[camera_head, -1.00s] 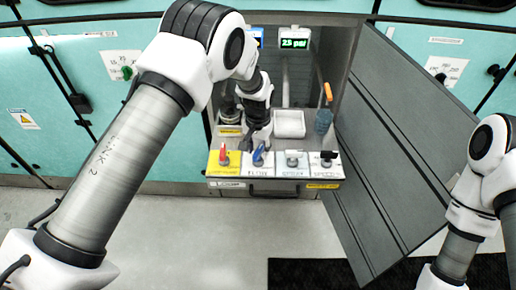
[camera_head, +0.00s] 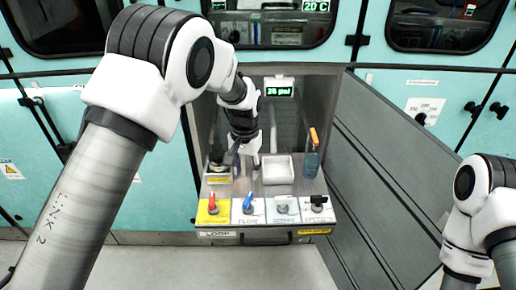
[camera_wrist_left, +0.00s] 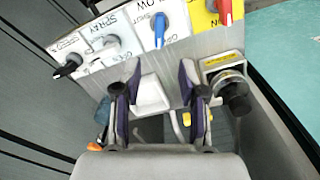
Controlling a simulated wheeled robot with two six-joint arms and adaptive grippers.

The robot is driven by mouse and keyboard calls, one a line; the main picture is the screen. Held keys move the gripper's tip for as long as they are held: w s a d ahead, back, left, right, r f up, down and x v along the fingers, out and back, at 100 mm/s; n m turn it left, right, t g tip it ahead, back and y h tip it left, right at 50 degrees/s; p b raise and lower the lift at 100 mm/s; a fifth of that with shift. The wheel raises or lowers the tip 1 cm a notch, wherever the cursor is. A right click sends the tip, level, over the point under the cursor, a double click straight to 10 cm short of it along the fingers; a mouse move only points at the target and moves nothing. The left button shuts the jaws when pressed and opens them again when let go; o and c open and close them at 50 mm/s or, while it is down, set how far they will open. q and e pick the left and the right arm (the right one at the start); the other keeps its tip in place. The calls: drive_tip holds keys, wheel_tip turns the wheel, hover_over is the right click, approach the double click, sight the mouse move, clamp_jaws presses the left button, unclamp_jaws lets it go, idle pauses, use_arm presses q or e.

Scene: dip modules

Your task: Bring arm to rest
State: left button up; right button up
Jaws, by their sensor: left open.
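My left arm (camera_head: 100,185) reaches in from the left to an open bay in the teal cabinets. My left gripper (camera_head: 245,162) hangs inside the bay, behind the row of knobs and left of a white tray (camera_head: 278,170). It is open. In the left wrist view the two fingers of this gripper (camera_wrist_left: 160,85) stand apart with nothing held between them. The blue knob (camera_head: 248,203) is in front of the gripper and apart from it. My right arm (camera_head: 470,220) is folded at the right edge; its gripper is out of view.
The shelf's front panel (camera_head: 268,222) carries red, blue, grey and black knobs. A spray bottle (camera_head: 312,158) with an orange top stands right of the tray. A round dark device (camera_head: 218,166) stands left. An open grey door (camera_head: 385,185) flanks the bay on the right.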

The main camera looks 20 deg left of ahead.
use_arm(q)
drive_tip(key=s+a+f+n+g, duration=0.1)
drive_tip(key=s+a+f+g, duration=0.1)
drive_tip(key=s+f, duration=0.7)
drive_tip(key=s+a+f+g, duration=0.2)
drive_tip(key=s+f+g, duration=0.1)
drive_tip(key=s+f, duration=0.6)
drive_tip(key=s+a+f+t, duration=0.1)
drive_tip(key=s+a+f, duration=0.15)
drive_tip(key=s, duration=0.85)
drive_tip(key=s+a+f+t, duration=0.1)
drive_tip(key=s+f, duration=0.2)
drive_tip(key=s, duration=0.7)
drive_tip(key=w+n+t, duration=0.1)
drive_tip(key=w+t, duration=0.2)
drive_tip(key=w, duration=0.1)
drive_tip(key=shift+d, duration=0.15)
drive_tip(key=shift+c, duration=0.4)
